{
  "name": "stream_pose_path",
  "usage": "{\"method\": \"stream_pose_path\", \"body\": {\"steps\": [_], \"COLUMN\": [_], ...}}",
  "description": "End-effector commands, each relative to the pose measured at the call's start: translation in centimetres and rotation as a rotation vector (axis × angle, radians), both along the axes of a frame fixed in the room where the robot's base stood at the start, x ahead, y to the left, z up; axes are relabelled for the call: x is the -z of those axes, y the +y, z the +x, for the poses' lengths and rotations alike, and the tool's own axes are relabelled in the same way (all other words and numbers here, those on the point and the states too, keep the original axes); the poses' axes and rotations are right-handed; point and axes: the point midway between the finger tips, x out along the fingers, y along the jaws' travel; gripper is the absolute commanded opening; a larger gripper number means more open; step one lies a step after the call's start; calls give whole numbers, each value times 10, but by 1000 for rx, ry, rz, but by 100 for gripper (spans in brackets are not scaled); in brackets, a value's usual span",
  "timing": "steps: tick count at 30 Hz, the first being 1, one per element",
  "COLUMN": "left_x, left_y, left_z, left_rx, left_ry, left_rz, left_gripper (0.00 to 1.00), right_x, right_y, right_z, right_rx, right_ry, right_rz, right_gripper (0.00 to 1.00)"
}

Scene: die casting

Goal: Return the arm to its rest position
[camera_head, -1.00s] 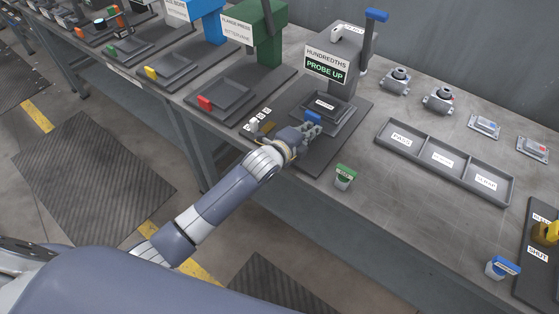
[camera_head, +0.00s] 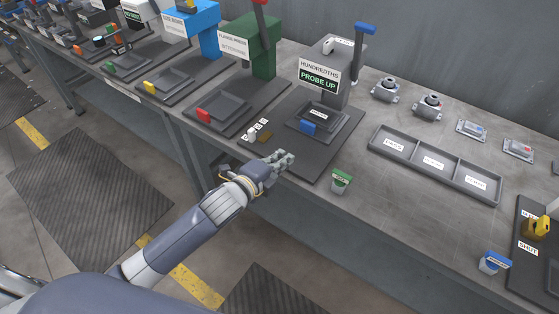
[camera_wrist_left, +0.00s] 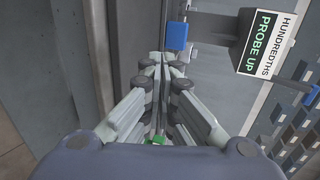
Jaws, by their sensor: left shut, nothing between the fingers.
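My left gripper (camera_head: 284,160) is at the front edge of the bench in the head view, just in front of the gauge station's dark base plate. In the left wrist view its fingers (camera_wrist_left: 166,60) are together with nothing between them. The gauge (camera_head: 320,75) carries a sign reading "HUNDREDTHS PROBE UP", which also shows in the wrist view (camera_wrist_left: 265,42). Its blue tab (camera_head: 308,128) is behind the gripper, apart from it, and shows in the wrist view (camera_wrist_left: 177,36). My right gripper is not in view.
A green-topped container (camera_head: 341,181) stands right of the gripper near the bench edge. A three-part tray (camera_head: 409,163) lies further right, with metal parts (camera_head: 428,106) behind it. A press station with a red tab (camera_head: 203,116) is to the left. Floor mats lie before the bench.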

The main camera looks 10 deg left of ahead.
Motion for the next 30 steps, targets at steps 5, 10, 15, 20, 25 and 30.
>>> {"method": "stream_pose_path", "body": {"steps": [5, 10, 15, 20, 25, 30], "left_x": [-3, -2, 14, 44, 66, 75], "left_y": [3, 3, 8, 26, 47, 61], "left_z": [-9, -11, -36, -99, -169, -225], "left_rx": [0, -4, -119, -409, -725, -975], "left_ry": [1, 8, 157, 462, 710, 861], "left_rz": [1, -6, -147, -427, -653, -789], "left_gripper": [0, 0, 0, 0, 0, 0], "right_x": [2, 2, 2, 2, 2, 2], "right_y": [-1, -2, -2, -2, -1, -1], "right_z": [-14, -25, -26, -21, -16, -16], "right_rx": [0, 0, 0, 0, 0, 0], "right_ry": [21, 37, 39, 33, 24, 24], "right_rz": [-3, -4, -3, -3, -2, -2], "right_gripper": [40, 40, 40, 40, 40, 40]}}
